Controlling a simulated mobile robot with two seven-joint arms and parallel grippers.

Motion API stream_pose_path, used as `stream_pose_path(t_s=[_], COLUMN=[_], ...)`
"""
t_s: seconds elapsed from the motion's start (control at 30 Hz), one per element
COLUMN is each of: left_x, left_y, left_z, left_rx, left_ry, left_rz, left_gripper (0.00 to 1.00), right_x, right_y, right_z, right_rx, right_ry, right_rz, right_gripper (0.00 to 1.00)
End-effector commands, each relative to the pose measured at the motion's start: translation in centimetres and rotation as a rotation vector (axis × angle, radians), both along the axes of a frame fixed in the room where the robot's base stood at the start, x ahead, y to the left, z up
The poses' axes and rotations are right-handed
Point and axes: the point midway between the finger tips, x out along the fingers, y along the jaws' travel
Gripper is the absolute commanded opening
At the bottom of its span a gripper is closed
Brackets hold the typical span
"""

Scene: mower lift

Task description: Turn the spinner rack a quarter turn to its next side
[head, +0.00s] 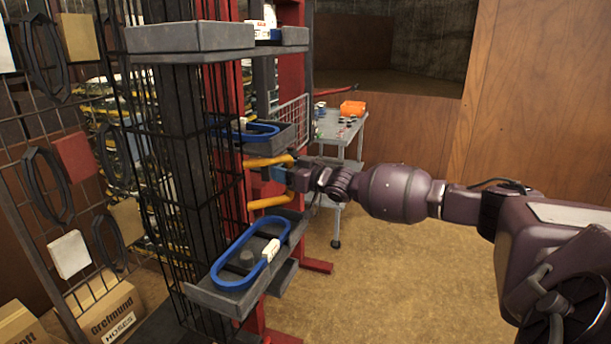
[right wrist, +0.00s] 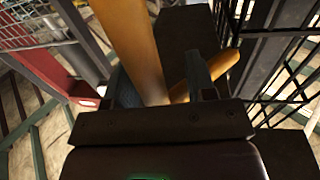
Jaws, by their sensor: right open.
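The spinner rack (head: 172,130) stands left of centre in the head view, a dark column with black wire grid sides and grey trays. A yellow-orange handle (head: 270,202) sticks out from its right side, with an upper and a lower arm. My right gripper (head: 274,173) is at the handle, between the levels of two trays. In the right wrist view the yellow bar (right wrist: 132,45) runs between the two fingers of the open gripper (right wrist: 160,85); whether they touch it I cannot tell. The grip part is partly hidden by the fingers. My left gripper is out of view.
Grey trays (head: 206,297) with blue belts (head: 228,279) jut from the rack close above and below my right gripper. A red frame (head: 292,100) stands behind. A grey cart (head: 352,133) is farther back. The brown floor (head: 400,285) at right is clear.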

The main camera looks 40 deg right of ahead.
Motion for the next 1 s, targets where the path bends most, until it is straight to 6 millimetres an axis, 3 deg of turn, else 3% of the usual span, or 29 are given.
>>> stream_pose_path(t_s=[0.33, 0.6, 1.0], left_x=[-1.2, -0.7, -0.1], left_y=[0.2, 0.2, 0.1], left_z=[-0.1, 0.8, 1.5], left_rx=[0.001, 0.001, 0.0], left_ry=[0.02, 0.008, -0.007], left_rz=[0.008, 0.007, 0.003], left_gripper=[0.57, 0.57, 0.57], right_x=[-4.3, -7.1, -8.7], right_y=[-1.4, -2.2, -2.7], right_z=[0.1, 0.0, 0.1], right_rx=[0.0, 0.001, 0.002], right_ry=[0.0, 0.0, -0.002], right_rz=[0.001, 0.003, 0.004], right_gripper=[0.51, 0.51, 0.51])
